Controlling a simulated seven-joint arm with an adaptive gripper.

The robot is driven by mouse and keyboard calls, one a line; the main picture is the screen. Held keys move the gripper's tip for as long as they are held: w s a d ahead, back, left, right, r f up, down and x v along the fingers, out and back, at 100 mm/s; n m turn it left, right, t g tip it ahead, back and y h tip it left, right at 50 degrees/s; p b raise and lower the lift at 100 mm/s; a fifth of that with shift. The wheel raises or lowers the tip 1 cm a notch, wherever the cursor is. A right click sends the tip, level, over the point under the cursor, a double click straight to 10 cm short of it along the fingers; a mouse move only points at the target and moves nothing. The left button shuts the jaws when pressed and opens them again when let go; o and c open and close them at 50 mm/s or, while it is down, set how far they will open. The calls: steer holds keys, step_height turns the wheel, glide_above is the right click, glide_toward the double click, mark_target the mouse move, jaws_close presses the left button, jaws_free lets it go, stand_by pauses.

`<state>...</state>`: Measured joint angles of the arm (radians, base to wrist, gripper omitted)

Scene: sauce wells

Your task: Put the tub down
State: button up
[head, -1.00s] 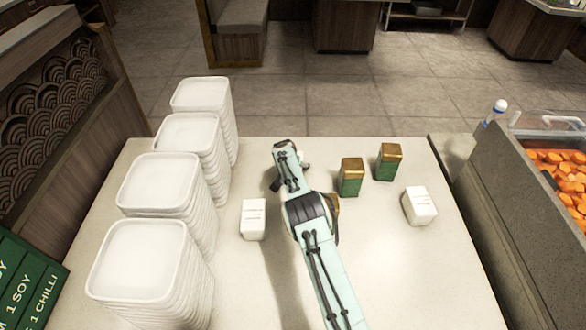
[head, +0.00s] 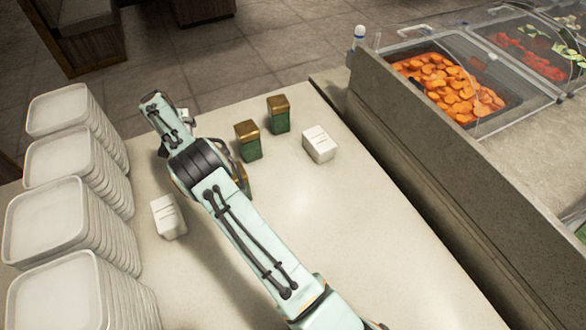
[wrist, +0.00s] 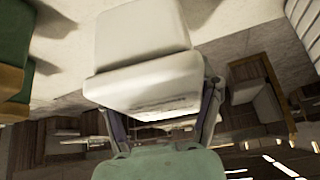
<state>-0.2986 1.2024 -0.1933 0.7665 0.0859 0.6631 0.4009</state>
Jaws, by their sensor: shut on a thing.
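In the wrist view my gripper (wrist: 160,98) is shut on a white tub (wrist: 145,88), one finger on each side. The picture is upside down there, with the pale counter (wrist: 235,22) at the top. Faint dark print shows on the tub's near face. A narrower white block shape shows behind it; I cannot tell if it is the same tub. In the head view the arm hides most of the gripper and the held tub. I cannot tell whether the held tub touches the counter. Two other white tubs stand on the counter, left (head: 168,217) and right (head: 319,144) of the arm.
Two green tins with gold tops (head: 248,140) (head: 279,114) stand right of the arm; a third (head: 241,178) is partly hidden by it. Stacks of white containers (head: 45,218) line the left. A food bar (head: 400,160) borders the right. The counter's right front (head: 330,220) is clear.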

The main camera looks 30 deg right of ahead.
step_height(320, 180, up, 5)
steer(key=shift+r, duration=0.2)
steer(key=s+d+m+g+h, duration=0.15)
steer(key=s+d+m, duration=0.3)
steer(key=d, duration=0.75)
steer(key=s+d+m+g+h, duration=0.1)
steer(key=s+d+m+h, duration=0.15)
steer(key=s+d, duration=0.65)
steer(key=s+d+m+g+h, duration=0.1)
steer(key=s+d+m+g, duration=0.3)
steer(key=s+d+m, duration=0.95)
steer(key=s+f+n, duration=0.1)
steer(key=s+f, duration=0.1)
steer(key=f, duration=0.2)
steer(key=s+d+f+n, duration=0.1)
steer(key=s+f+n, duration=0.1)
steer(key=f, duration=0.3)
steer(key=s+d+f+n, duration=0.1)
steer(key=s+f, duration=0.1)
steer(key=f, duration=0.3)
steer(key=shift+s+d+n, duration=0.1)
steer(key=shift+d+n, duration=0.15)
steer(key=shift+f, duration=0.2)
steer(key=o, duration=1.2)
steer(key=shift+o, duration=0.2)
